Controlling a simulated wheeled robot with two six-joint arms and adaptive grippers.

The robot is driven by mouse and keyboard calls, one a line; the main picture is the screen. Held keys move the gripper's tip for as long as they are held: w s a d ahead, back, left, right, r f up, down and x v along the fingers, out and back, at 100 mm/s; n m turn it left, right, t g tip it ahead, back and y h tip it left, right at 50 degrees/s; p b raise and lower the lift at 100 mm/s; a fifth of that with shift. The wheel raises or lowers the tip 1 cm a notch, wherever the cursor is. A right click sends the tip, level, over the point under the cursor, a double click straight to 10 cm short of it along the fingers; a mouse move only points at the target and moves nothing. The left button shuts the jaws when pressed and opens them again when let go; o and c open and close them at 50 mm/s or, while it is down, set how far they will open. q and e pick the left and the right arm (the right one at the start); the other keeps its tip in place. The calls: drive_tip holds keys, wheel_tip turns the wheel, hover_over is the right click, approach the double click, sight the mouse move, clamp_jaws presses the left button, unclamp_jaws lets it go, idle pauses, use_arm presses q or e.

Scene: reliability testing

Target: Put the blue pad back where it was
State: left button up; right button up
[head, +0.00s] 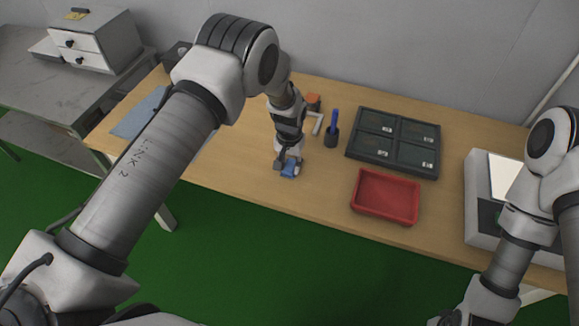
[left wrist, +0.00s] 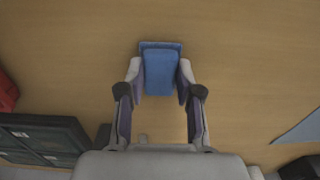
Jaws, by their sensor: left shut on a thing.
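The blue pad (head: 291,170) is near the front edge of the wooden table, left of the red tray. My left gripper (head: 287,164) is shut on it, pointing down. In the left wrist view the blue pad (left wrist: 160,72) sits between the two fingertips of the left gripper (left wrist: 160,82), which touch its sides. I cannot tell whether the pad rests on the table or is slightly above it. Of my right arm, the end reaches the bottom edge of the head view, and its fingers cannot be made out.
A blue-grey mat (head: 138,114) lies at the left. The table between mat and gripper is clear.

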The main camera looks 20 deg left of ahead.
sight(290, 167)
use_arm(q)
drive_tip(key=shift+s+d+f, duration=0.1)
drive_tip(key=o, duration=0.9)
drive_tip(key=shift+o, duration=0.5)
drive_tip(key=shift+r, duration=0.4)
wheel_tip(290, 167, up, 12)
drive_tip(key=b, duration=0.2)
drive_tip(key=shift+f, duration=0.2)
